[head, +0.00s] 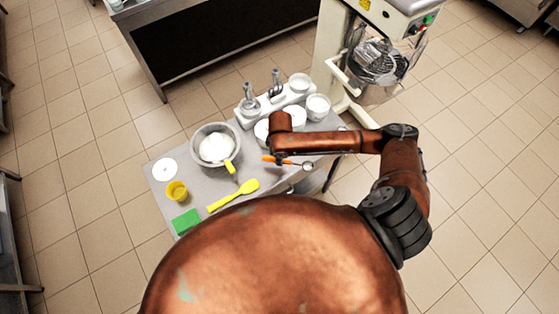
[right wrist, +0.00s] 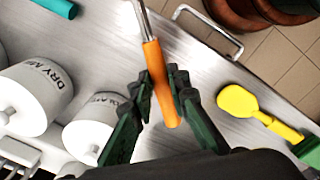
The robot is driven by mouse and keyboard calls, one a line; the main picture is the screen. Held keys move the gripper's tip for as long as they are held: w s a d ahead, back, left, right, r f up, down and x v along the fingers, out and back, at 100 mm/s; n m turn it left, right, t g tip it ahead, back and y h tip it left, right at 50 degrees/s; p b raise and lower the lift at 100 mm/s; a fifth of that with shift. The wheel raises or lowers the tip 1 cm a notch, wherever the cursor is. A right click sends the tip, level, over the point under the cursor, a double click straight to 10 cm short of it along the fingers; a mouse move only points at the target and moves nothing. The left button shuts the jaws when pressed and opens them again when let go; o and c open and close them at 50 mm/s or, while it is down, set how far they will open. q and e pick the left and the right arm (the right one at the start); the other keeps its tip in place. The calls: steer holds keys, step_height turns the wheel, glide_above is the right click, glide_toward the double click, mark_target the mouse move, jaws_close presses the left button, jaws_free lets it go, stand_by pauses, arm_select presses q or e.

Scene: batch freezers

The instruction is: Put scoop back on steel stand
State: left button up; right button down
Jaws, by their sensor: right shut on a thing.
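The scoop has an orange handle (right wrist: 160,80) and a steel shaft running out of the top of the right wrist view. In the head view its small round steel head (head: 308,166) points right. My right gripper (right wrist: 168,100) is shut on the orange handle, with dark green fingers on both sides, over the steel table. The gripper is mostly hidden under my copper-coloured arm in the head view. A bent steel bar (right wrist: 208,33) shows near the table edge; I cannot tell whether it is the steel stand. My left gripper is not in view.
White lidded canisters (right wrist: 30,98) stand close beside the gripper. A yellow spatula (head: 234,195), a bowl of white contents (head: 216,147) with a yellow handle, a yellow cup (head: 177,191) and a green sponge (head: 186,221) are on the left. A mixer (head: 376,62) stands behind right.

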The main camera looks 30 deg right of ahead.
steer(key=shift+w+f, duration=0.55)
steer(key=shift+f, duration=0.05)
steer(key=shift+w+d+f, duration=0.1)
steer(key=shift+w+f, duration=0.1)
steer(key=shift+f, duration=1.6)
steer(key=shift+f, duration=0.1)
steer(key=c, duration=1.8)
jaws_free()
steer(key=shift+c, duration=0.2)
steer(key=r, duration=1.2)
steer(key=shift+s+r, duration=0.15)
steer(key=shift+s, duration=0.05)
steer(key=shift+a, duration=0.2)
